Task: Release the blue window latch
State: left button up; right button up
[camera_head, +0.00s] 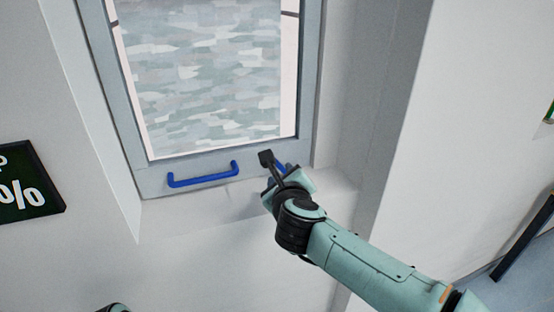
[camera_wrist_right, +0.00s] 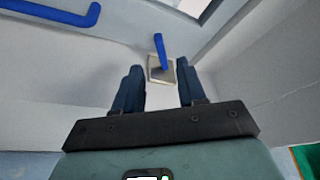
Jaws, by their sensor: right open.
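The blue window latch (camera_wrist_right: 160,50) is a short blue lever on a light metal plate, in the upper middle of the right wrist view. In the head view only a bit of its blue (camera_head: 281,168) shows beside my right gripper (camera_head: 274,168). The gripper hides the rest. In the right wrist view my right gripper (camera_wrist_right: 158,68) has its two dark fingers apart, with the latch's plate in line with the gap between them. I cannot tell whether they touch the latch. My left gripper is not in view.
A blue bar handle (camera_head: 203,176) is fixed to the lower rail of the grey window frame (camera_head: 180,172), left of the latch. It also shows at the top left of the right wrist view (camera_wrist_right: 50,12). A dark sign (camera_head: 25,185) hangs on the left wall.

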aim_at(278, 166)
jog(key=p+x, duration=0.1)
jog(key=x, duration=0.8)
jog(key=shift+w+f+p, duration=0.15)
jog(key=shift+w+p, duration=0.25)
jog(key=shift+x, duration=0.8)
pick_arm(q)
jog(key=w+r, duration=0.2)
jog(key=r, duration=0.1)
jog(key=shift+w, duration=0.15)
pick_arm(e)
jog(key=shift+f, duration=0.15)
jog(key=shift+s, duration=0.1)
grip_shut()
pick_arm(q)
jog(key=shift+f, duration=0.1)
